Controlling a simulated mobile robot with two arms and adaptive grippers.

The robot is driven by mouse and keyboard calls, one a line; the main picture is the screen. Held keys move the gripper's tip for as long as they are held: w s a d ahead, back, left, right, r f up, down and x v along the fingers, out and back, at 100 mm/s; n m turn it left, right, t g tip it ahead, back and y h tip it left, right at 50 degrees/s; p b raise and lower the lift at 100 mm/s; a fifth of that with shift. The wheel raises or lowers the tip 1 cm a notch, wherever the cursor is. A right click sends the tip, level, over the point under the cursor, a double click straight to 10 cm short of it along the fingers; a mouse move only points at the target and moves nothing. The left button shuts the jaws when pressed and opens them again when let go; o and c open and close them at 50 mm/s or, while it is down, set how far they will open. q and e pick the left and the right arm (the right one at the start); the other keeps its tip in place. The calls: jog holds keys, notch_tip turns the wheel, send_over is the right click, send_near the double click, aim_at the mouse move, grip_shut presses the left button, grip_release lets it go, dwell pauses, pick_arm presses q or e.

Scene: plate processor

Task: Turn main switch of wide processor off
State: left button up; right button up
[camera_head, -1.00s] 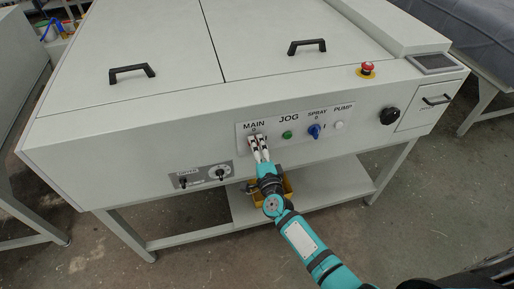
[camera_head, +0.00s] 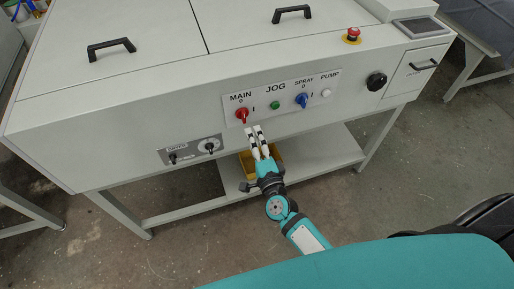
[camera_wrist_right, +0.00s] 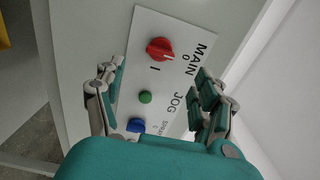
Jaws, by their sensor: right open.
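The wide processor (camera_head: 130,120) is a light grey cabinet with a white control panel on its front. Its red main switch (camera_head: 241,115) sits under the MAIN label, uncovered; it also shows in the right wrist view (camera_wrist_right: 160,49), where its white mark appears to point toward the 0. My right gripper (camera_head: 253,130) is open and empty, just below and in front of the switch, apart from it. In the right wrist view its fingers (camera_wrist_right: 155,80) stand wide apart, with the panel between and beyond them. My left gripper is not in view.
The green JOG button (camera_head: 275,105), blue SPRAY switch (camera_head: 302,100) and white PUMP button (camera_head: 326,93) are right of the main switch. A red emergency button (camera_head: 352,34) stands on top. A yellow container (camera_head: 247,165) is beneath the cabinet. Open floor lies in front.

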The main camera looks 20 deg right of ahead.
jog(key=shift+s, duration=1.35)
jog(key=s+f+n+g+y, duration=0.1)
jog(key=s+f+n+g, duration=0.4)
jog(key=f, duration=0.9)
jog(key=s+f+n+g+y, duration=0.1)
jog(key=s+f+n+g, duration=0.2)
jog(key=s+f+n, duration=0.7)
jog(key=s+d+f+n+g+h, duration=0.1)
jog(key=s+d+f+g, duration=0.3)
jog(key=s+f, duration=0.6)
jog(key=s+d+f+n+g+h, duration=0.1)
jog(key=s+d+f+n+g, duration=0.3)
jog(key=s+f, duration=0.5)
jog(key=s+g, duration=0.1)
jog(key=s, duration=0.6)
jog(key=shift+s+f, duration=0.3)
jog(key=shift+f, duration=0.05)
